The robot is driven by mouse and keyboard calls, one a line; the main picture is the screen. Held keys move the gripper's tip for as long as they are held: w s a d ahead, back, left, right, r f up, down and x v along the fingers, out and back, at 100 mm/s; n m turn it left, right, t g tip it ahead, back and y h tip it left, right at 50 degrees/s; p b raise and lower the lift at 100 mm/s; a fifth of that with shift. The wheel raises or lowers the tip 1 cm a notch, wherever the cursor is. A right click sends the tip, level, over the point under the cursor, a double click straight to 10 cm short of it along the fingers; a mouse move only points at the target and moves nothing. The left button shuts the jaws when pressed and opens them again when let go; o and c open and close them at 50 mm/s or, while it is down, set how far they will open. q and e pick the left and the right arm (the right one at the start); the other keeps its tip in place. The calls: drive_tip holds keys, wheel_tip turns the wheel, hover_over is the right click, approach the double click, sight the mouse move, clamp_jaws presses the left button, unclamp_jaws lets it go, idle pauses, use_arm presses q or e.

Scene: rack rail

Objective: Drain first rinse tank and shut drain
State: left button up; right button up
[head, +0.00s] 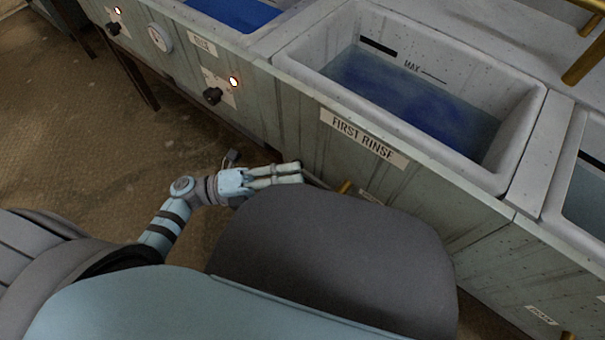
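The first rinse tank (304,48) is a pale, speckled basin at upper right with a "FIRST RINSE" label (363,138) on its front. Blue liquid (405,100) stands in it, below the "MAX" mark on the inner wall. A short brass piece (345,187) shows low on the tank's front, beside a small white label (371,196); my own body hides what is below. My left gripper (301,172) is low in front of the tank, left of the brass piece and apart from it. Its fingers lie close together in this view. My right gripper is out of view.
A tank with blue liquid (238,12) adjoins on the left, with a black knob (212,96) and a lit lamp (234,81) below. Another tank (585,185) adjoins on the right. Brass pipes (585,60) rise at upper right. The floor (80,130) at left is open.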

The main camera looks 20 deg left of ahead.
sight(311, 176)
use_arm(q)
drive_tip(key=shift+x, duration=1.55)
drive_tip(key=shift+s+f, duration=0.1)
clamp_jaws()
